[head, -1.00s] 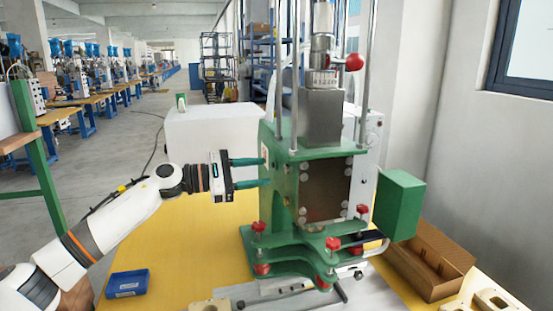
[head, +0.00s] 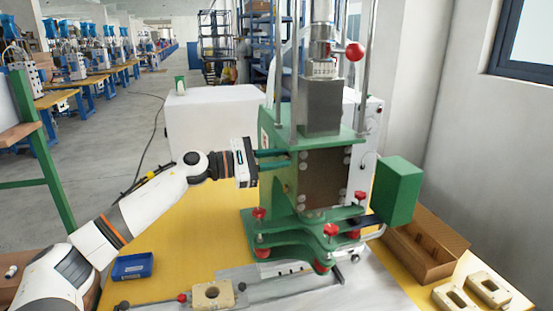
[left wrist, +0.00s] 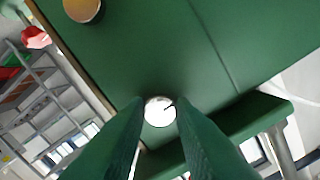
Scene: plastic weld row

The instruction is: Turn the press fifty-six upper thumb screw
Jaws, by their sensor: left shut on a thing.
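The green press (head: 285,190) stands on the yellow table. My left gripper (head: 288,158) reaches its left side, its green fingers level and close together. In the left wrist view the upper thumb screw (left wrist: 160,111), a round silver head with a dark mark, sits between the fingertips (left wrist: 160,118), against the green side plate. The fingers are shut on it. In the head view the screw is hidden by the fingers and the press. A second round, brass-coloured head (left wrist: 83,8) shows at the top of the wrist view. My right gripper is not in view.
Red-knobbed clamps (head: 260,214) stand on the press base. A red ball handle (head: 355,52) is above. A blue tray (head: 132,266) lies at the left, a brown box (head: 428,247) at the right. The yellow table left of the press is mostly clear.

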